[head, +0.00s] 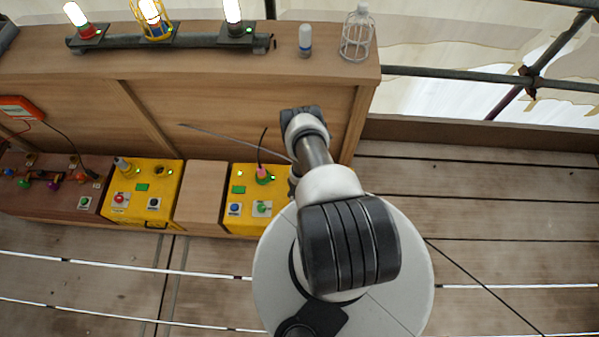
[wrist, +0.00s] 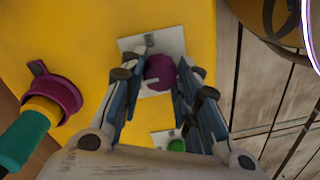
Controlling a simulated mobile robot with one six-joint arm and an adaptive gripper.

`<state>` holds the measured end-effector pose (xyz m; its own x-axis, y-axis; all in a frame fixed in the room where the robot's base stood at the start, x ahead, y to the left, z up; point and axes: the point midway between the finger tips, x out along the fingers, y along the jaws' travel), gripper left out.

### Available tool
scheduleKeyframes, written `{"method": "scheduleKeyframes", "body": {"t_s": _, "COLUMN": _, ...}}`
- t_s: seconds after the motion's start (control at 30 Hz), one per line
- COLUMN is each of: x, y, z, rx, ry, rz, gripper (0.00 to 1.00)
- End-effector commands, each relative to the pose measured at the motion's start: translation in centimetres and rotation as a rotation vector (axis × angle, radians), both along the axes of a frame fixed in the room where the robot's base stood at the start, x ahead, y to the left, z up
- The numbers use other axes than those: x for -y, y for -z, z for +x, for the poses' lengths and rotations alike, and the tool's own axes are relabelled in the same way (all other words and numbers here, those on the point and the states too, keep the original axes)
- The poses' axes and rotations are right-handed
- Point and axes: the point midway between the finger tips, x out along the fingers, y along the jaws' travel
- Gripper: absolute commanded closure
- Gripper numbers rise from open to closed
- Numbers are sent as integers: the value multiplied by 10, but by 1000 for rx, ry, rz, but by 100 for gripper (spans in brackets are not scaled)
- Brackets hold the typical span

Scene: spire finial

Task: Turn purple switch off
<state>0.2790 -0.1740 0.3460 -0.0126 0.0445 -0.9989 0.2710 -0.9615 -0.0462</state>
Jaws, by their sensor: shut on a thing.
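In the wrist view a round purple switch (wrist: 159,70) sits on a white plate (wrist: 134,44) on a yellow panel (wrist: 85,45). A small pale mark shows on the knob's face. My gripper (wrist: 160,76) has one fingertip on each side of the knob and is shut on it. In the head view my own arm hides the gripper and the purple switch. That view shows the left part of a yellow box (head: 245,222) beside my arm.
A green button (wrist: 176,145) shows between my fingers. A teal and yellow plug (wrist: 40,115) sits at a purple ring (wrist: 55,88) to the left. In the head view another yellow box (head: 170,180) stands further left, and lamps (head: 155,20) line the shelf. The deck at right is clear.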

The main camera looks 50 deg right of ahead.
Motion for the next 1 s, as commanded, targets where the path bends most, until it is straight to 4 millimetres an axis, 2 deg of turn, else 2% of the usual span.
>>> {"method": "scheduleKeyframes", "body": {"t_s": 0.17, "x": 0, "y": 0, "z": 0, "rx": 0, "ry": 0, "rz": 0, "gripper": 94}}
{"method": "scheduleKeyframes", "body": {"t_s": 0.2, "x": 0, "y": 0, "z": 0, "rx": 0, "ry": 1, "rz": 0, "gripper": 68}}
{"method": "scheduleKeyframes", "body": {"t_s": 0.47, "x": 0, "y": 0, "z": 0, "rx": 0, "ry": 1, "rz": 0, "gripper": 50}}
{"method": "scheduleKeyframes", "body": {"t_s": 0.83, "x": 0, "y": -2, "z": 0, "rx": 0, "ry": 2, "rz": 0, "gripper": 50}}
{"method": "scheduleKeyframes", "body": {"t_s": 1.0, "x": 2, "y": -20, "z": 2, "rx": 1, "ry": 3, "rz": 0, "gripper": 50}}
